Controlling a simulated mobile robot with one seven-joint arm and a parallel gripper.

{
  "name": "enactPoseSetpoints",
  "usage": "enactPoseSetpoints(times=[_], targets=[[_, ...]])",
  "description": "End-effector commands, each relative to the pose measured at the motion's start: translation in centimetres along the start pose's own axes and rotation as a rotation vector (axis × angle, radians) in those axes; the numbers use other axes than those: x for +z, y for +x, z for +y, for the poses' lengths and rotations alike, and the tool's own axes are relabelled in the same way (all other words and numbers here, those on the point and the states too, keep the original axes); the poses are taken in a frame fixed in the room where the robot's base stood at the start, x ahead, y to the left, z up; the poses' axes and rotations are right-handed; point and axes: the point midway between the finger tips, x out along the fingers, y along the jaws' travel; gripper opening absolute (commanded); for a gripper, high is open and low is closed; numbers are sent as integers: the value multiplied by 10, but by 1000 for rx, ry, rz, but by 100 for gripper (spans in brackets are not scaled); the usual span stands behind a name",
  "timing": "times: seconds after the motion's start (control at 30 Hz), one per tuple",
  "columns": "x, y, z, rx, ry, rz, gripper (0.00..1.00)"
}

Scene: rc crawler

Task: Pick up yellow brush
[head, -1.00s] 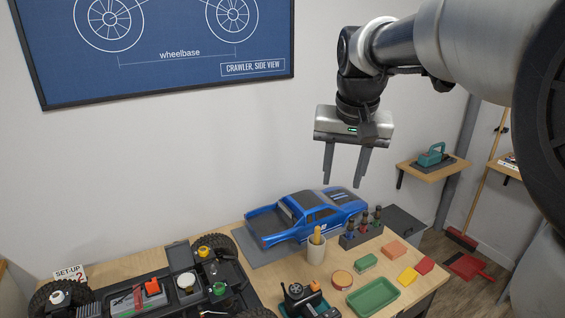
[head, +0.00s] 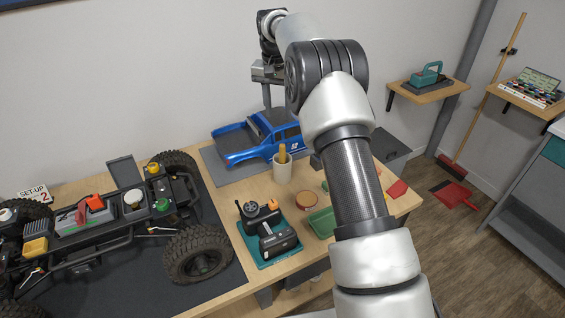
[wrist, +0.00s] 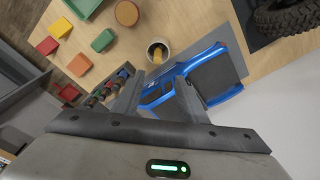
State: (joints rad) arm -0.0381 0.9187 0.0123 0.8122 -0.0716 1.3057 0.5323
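The yellow brush (head: 282,153) stands in a pale cup (head: 283,175) on the workbench, in front of the blue car body. Only its yellow handle shows above the rim; the lower part is hidden in the cup. In the wrist view, the brush (wrist: 157,55) sits in the cup (wrist: 158,43), just beyond the fingertips. My gripper (wrist: 160,77) is open and empty, with its two fingers apart and pointing down over the blue body. In the head view, my arm partly covers the gripper, which is above and behind the cup.
The blue car body (head: 262,138) lies close to the cup. A row of screwdrivers (wrist: 108,84) stands beside it. The crawler chassis (head: 110,215) fills the left bench.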

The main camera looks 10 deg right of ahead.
Motion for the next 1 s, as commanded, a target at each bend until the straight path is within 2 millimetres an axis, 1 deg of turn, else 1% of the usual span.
enactPoseSetpoints(times=[0.03,0.1,0.3,0.4,0.5,0.77,1.0], targets=[[1,12,1,2,0,-4,39],[1,28,1,2,0,-5,39],[1,71,2,2,0,-4,39],[1,88,2,2,0,-3,39],[0,99,1,1,-1,-1,39],[0,114,3,1,0,-2,39],[0,149,7,1,0,-2,39]])
